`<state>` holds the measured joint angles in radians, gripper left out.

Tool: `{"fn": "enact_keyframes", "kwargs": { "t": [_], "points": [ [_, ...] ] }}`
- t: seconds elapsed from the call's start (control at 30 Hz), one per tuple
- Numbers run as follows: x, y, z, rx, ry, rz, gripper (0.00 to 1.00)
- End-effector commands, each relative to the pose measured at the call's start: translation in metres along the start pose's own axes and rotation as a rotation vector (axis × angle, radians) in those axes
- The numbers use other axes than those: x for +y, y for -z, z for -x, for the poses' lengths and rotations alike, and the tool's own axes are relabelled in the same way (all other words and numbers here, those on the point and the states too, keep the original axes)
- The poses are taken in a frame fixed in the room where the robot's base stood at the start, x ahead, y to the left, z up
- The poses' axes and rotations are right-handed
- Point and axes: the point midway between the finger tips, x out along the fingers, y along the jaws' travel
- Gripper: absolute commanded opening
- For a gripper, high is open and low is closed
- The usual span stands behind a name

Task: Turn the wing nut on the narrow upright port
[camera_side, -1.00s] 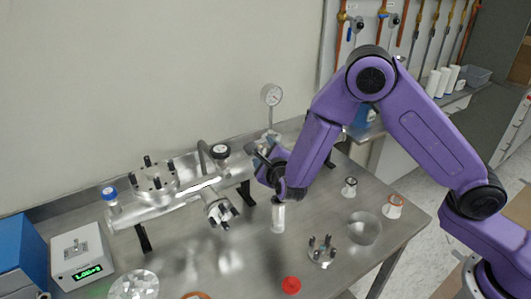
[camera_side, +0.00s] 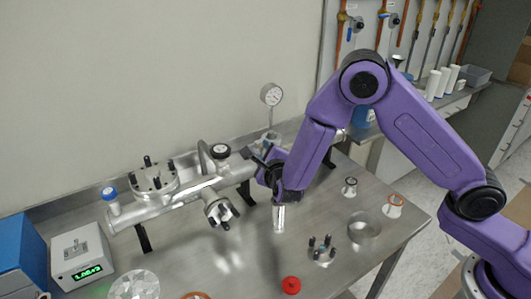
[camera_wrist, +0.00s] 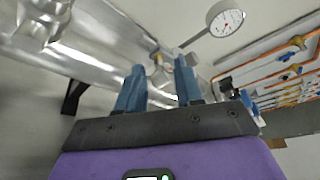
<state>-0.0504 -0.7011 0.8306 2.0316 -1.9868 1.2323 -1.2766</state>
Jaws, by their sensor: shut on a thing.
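The narrow upright port (camera_side: 270,136) is at the right end of the silver manifold, under the round gauge. My gripper (camera_side: 260,153) reaches it from the front right, its dark fingers pointing up and left. In the wrist view my gripper (camera_wrist: 161,72) has a blue finger on each side of a small metal fitting (camera_wrist: 158,62). I take this fitting to be the wing nut, with my gripper shut on it. It is small and blurred, and its wings and angle cannot be made out. The side view hides it behind the fingers.
The gauge (camera_side: 271,95) stands close above my gripper. The manifold (camera_side: 170,205) runs left, with a flange (camera_side: 152,180) and a lower port (camera_side: 220,210). A silver cylinder (camera_side: 279,218), red cap (camera_side: 291,285) and studded flange (camera_side: 321,250) are on the table. Bare table lies between them.

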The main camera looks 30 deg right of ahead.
Motion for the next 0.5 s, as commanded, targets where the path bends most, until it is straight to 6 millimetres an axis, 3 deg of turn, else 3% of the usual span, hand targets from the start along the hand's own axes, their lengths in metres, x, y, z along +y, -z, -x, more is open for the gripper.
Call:
{"fn": "enact_keyframes", "kwargs": {
  "t": [0.5],
  "points": [
    [0.0041,-0.0003,0.0006,-0.002,0.137,0.330,0.05]
  ]
}}
